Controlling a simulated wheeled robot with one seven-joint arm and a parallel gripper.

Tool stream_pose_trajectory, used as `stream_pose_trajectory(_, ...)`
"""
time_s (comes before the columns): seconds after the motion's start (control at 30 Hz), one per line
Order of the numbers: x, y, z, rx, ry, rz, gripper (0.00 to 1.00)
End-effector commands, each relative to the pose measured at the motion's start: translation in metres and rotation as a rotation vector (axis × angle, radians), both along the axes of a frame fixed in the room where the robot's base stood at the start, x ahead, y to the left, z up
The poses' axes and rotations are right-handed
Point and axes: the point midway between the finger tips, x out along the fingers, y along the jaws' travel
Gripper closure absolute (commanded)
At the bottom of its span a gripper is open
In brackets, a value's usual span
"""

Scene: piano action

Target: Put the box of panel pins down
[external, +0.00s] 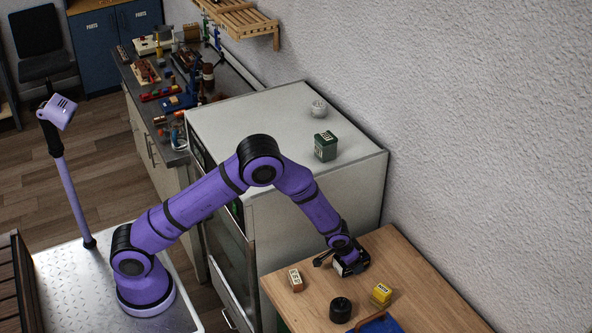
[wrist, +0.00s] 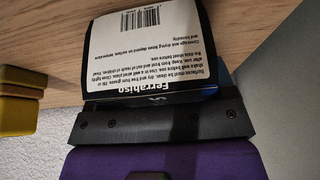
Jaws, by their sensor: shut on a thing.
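The box of panel pins (wrist: 150,50), a dark box with a white printed label and barcode, fills the top middle of the wrist view. The label reads "Ferrabiso"; no words naming panel pins show. My gripper (wrist: 155,122) is shut on it, and its black jaws hide the near part of the box. In the external view my gripper (external: 338,259) is low over the back left of the wooden table (external: 425,288). The box there (external: 352,268) is small and partly hidden by the gripper. I cannot tell whether it touches the table top.
A white-and-brown box (external: 295,279), a black round container (external: 340,309), a yellow box (external: 381,293) and a blue thing (external: 378,324) stand on the table. The table's right part is clear. A white cabinet (external: 270,115) behind it carries a green box (external: 325,146).

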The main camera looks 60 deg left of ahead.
Motion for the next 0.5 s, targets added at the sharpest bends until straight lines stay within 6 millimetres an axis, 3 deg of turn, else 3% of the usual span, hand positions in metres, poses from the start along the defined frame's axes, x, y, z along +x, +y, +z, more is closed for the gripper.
stream_pose_trajectory(0.17,0.0003,-0.0001,-0.0028,0.000,-0.001,0.000,0.66)
stream_pose_trajectory(0.2,-0.0002,0.0000,-0.0030,0.000,0.001,0.001,0.14)
stream_pose_trajectory(0.27,-0.0003,0.0001,-0.0030,0.000,0.001,0.001,0.01)
stream_pose_trajectory(0.5,-0.0003,0.0002,-0.0027,0.000,0.001,0.001,0.00)
